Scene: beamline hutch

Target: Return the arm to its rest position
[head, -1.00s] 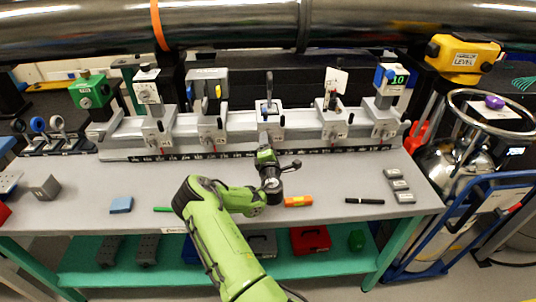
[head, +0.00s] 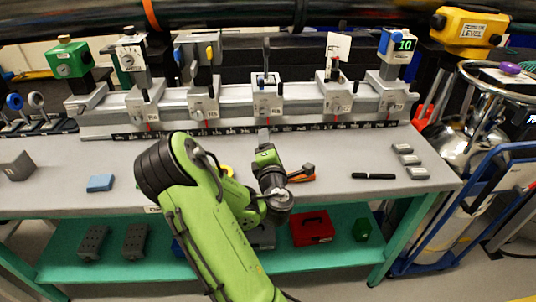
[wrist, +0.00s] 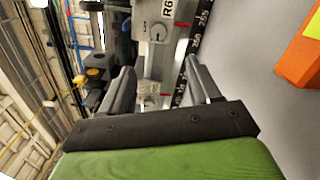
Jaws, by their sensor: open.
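My green arm (head: 215,225) reaches up from the bottom of the head view, bent over the front of the grey bench. My gripper (head: 264,140) is above the bench, pointing toward the rail. In the wrist view its two dark fingers (wrist: 160,85) stand apart with nothing held between them. The orange block (head: 301,174) lies on the bench just right of the gripper and partly behind my wrist. It also shows at the top right of the wrist view (wrist: 300,55), apart from the fingers.
The rail (head: 235,98) with several carriages runs along the back of the bench (head: 340,150). A blue block (head: 100,183) lies left, a black pen (head: 373,176) right. A large pipe (head: 240,18) crosses overhead. A gas cylinder and blue cart (head: 480,190) stand right.

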